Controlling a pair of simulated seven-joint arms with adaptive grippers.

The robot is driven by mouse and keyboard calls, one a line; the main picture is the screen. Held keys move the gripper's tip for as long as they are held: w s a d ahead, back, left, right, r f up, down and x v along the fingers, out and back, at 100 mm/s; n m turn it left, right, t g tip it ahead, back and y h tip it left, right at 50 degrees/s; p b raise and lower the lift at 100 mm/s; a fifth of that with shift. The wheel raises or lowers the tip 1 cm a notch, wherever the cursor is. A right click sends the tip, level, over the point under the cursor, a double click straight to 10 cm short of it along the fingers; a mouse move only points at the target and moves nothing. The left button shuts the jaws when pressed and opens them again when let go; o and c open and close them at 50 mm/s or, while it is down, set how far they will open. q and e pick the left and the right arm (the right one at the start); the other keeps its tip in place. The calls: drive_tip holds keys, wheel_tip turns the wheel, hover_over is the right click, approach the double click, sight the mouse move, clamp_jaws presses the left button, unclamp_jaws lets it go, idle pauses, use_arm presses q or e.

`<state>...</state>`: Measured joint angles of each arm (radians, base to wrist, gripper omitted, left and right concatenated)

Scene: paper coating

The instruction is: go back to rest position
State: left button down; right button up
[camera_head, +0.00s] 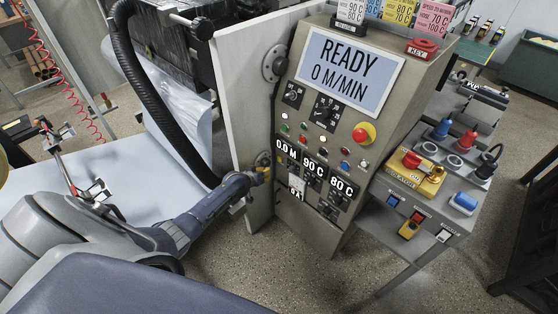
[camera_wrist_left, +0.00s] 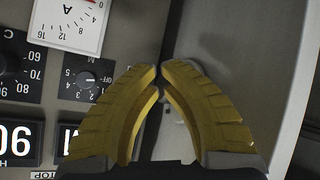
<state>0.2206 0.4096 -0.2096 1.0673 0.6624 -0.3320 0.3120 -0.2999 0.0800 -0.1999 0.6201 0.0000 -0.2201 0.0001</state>
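My left gripper (camera_head: 262,172) is at the left edge of the control cabinet (camera_head: 320,225), beside its open door panel (camera_head: 240,95). In the left wrist view its yellow fingers (camera_wrist_left: 160,70) have their tips almost together, with only a thin gap, and nothing is seen held between them. A small grey part shows behind the fingers; I cannot tell whether they touch it. My left arm (camera_head: 200,215) reaches in from the lower left. My right gripper is not in view.
The cabinet screen (camera_head: 348,70) reads READY 0 M/MIN. A side control table (camera_head: 425,185) with a yellow isolator box (camera_head: 418,174) stands to the right. A black hose (camera_head: 150,95) hangs left of the door panel. The speckled floor (camera_head: 270,265) in front is open.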

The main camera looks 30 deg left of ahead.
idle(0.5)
use_arm(q)
drive_tip(key=s+d+f+m+g+y, duration=0.1)
drive_tip(key=s+d+f+m+g, duration=0.15)
drive_tip(key=s+f, duration=0.95)
drive_tip(key=s+d+f+m+g, duration=0.2)
drive_tip(key=s+f+m, duration=0.2)
drive_tip(key=s+f, duration=0.8)
drive_tip(key=s+d+f+g, duration=0.1)
drive_tip(key=s+d+f, duration=0.2)
drive_tip(key=s, duration=0.9)
drive_tip(key=s+d+f+m+g, duration=0.1)
drive_tip(key=s+d, duration=0.4)
drive_tip(key=s, duration=0.8)
drive_tip(key=s+d+f+g, duration=0.3)
drive_tip(key=s+d+f, duration=0.1)
drive_tip(key=s, duration=0.9)
drive_tip(key=shift+s+d+f+h, duration=0.15)
drive_tip(key=shift+d+f+h, duration=0.25)
drive_tip(key=shift+f, duration=0.45)
